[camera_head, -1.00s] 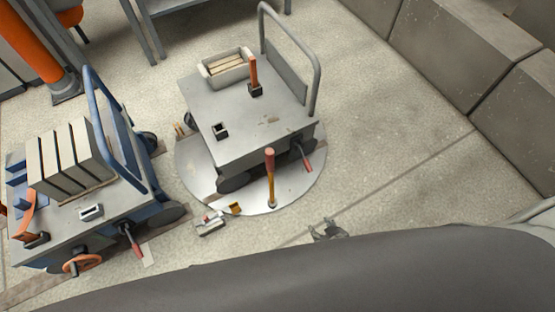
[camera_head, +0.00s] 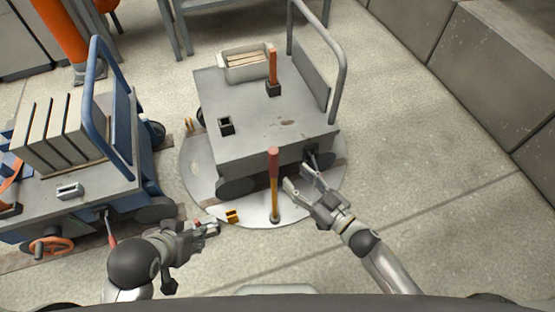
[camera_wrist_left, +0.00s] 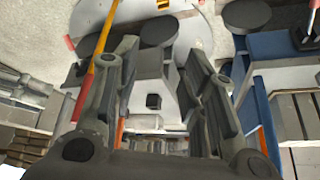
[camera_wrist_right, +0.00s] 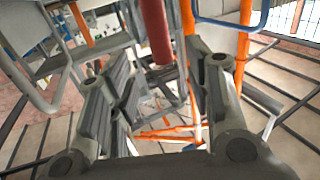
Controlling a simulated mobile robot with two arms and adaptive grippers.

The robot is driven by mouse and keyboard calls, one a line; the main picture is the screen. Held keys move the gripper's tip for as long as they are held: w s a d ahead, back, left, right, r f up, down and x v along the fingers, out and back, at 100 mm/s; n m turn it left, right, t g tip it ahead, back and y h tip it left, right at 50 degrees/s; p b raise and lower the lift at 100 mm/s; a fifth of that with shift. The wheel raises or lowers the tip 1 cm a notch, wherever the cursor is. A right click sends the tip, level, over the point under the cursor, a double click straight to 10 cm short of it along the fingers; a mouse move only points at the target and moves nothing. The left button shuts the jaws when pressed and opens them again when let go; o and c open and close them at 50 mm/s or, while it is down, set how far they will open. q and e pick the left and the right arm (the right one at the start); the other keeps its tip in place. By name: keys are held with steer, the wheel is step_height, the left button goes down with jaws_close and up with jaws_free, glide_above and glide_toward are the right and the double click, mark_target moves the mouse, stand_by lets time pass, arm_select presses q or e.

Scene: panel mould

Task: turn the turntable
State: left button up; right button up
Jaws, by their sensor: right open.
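The turntable (camera_head: 200,178) is a round metal disc in the floor, with a grey cart (camera_head: 255,125) standing on it. An upright bar with a red-orange handle (camera_head: 273,172) rises from its front rim. A small yellow piece (camera_head: 232,216) sits at the rim left of the bar. My right gripper (camera_head: 300,178) is open and empty, just right of the bar. In the right wrist view a red handle (camera_wrist_right: 155,32) shows beyond the spread fingers.
A blue cart (camera_head: 85,205) with upright grey slabs (camera_head: 60,130) stands on the left. An orange column (camera_head: 62,30) is at the back left. Concrete blocks (camera_head: 490,80) line the right. The floor right of the turntable is clear.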

mark_target(277, 160)
steer(key=b+x, duration=0.2)
steer(key=x, duration=0.8)
steer(key=shift+d, duration=0.1)
steer(key=shift+w+a, duration=0.2)
arm_select(q)
steer(key=w+d+r+t+h, duration=0.1)
steer(key=w+d+r+t, duration=0.2)
steer(key=w, duration=0.6)
step_height(277, 160, up, 3)
steer(key=t, duration=0.2)
steer(key=shift+d+t+h, duration=0.15)
steer(key=shift+t+h, duration=0.15)
steer(key=shift+t, duration=0.1)
steer(key=shift+f, duration=0.1)
arm_select(e)
jaws_close()
